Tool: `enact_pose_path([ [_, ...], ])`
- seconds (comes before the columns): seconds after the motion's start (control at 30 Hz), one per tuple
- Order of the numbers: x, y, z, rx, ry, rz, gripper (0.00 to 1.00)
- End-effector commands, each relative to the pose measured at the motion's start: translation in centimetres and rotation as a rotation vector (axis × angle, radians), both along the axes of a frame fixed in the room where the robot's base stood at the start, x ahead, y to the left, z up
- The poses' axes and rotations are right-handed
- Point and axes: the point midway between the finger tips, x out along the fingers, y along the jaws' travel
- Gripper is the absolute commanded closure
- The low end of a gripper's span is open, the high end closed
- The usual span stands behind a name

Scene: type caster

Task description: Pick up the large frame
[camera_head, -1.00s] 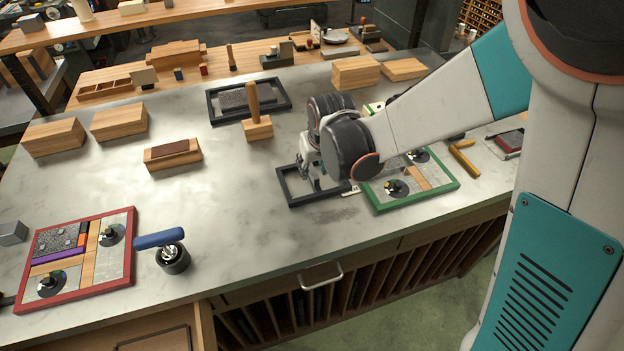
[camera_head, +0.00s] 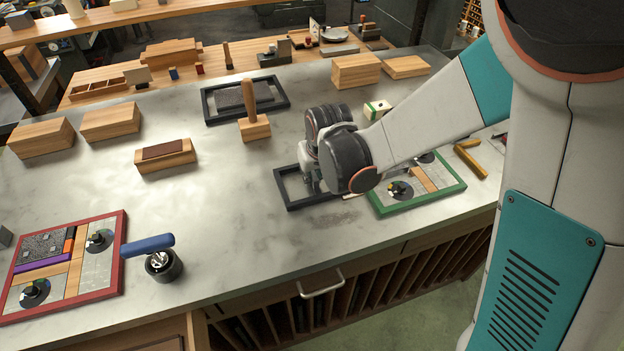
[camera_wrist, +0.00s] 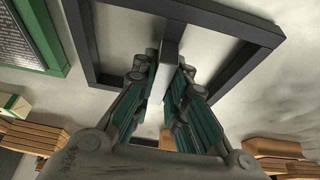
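A dark, empty rectangular frame (camera_head: 282,190) lies left of the green-edged frame in the head view. It also fills the upper wrist view (camera_wrist: 90,45). My gripper (camera_head: 314,184) reaches down into it from above. In the wrist view, the fingertips (camera_wrist: 168,62) stand on either side of a dark bar of the frame. I cannot tell whether they press on it. In the head view my wrist hides the frame's right part. A second, larger-looking dark frame (camera_head: 209,110) lies farther back with a grey textured plate in it.
The green-edged frame (camera_head: 440,197) is close on the right. A wooden-handled block (camera_head: 254,128) stands behind the gripper.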

Motion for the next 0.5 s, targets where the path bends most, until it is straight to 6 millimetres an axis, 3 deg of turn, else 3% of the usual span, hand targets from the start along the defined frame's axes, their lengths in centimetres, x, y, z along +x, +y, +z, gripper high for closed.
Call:
enact_pose_path([
  [0.5,0.03,0.0,0.9,0.0,-0.001,0.0,1.0],
])
